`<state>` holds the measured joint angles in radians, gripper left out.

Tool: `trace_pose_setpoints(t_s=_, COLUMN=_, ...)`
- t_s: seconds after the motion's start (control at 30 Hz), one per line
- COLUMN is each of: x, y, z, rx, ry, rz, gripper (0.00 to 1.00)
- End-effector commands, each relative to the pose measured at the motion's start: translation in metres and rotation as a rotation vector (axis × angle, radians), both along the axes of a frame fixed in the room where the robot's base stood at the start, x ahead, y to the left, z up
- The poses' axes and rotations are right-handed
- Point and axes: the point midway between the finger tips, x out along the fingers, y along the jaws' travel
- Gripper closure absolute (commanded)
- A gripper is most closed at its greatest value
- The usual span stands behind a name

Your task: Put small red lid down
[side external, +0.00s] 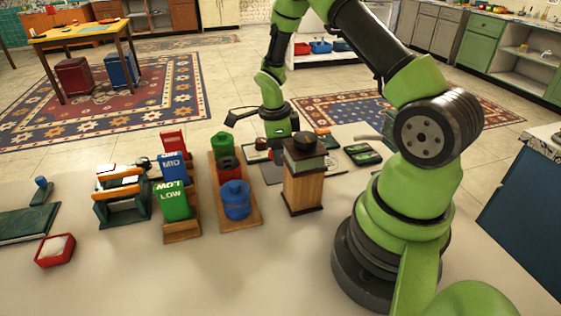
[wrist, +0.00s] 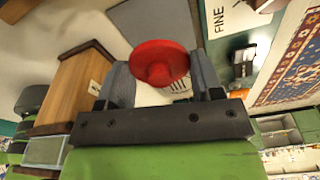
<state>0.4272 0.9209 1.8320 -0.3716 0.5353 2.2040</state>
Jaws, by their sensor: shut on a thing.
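The small red lid (wrist: 158,62), round with a raised knob, is between the two grey fingers of my gripper (wrist: 163,78) in the wrist view. The fingers are shut on it. In the side view my gripper (side external: 277,148) points down behind the wooden grinder-like box (side external: 303,180); its fingertips and the lid cannot be made out there. A grey mat (wrist: 155,22) and pale table surface lie below and beyond the lid in the wrist view. I cannot tell how high the lid is above them.
A wooden tray (side external: 250,220) left of the box holds green (side external: 222,145), red (side external: 229,172) and blue (side external: 236,200) canisters; the red one's top looks dark. MID (side external: 172,166) and LOW (side external: 173,200) blocks stand further left.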

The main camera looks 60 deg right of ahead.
Motion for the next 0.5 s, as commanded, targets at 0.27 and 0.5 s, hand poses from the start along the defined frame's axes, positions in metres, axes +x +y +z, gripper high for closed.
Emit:
trace_pose_setpoints(t_s=0.27, x=0.000, y=0.000, z=-0.036, rx=0.001, ry=0.001, rz=0.002, gripper=0.62)
trace_pose_setpoints(t_s=0.5, x=0.000, y=0.000, z=-0.037, rx=0.001, ry=-0.001, rz=0.002, gripper=0.62)
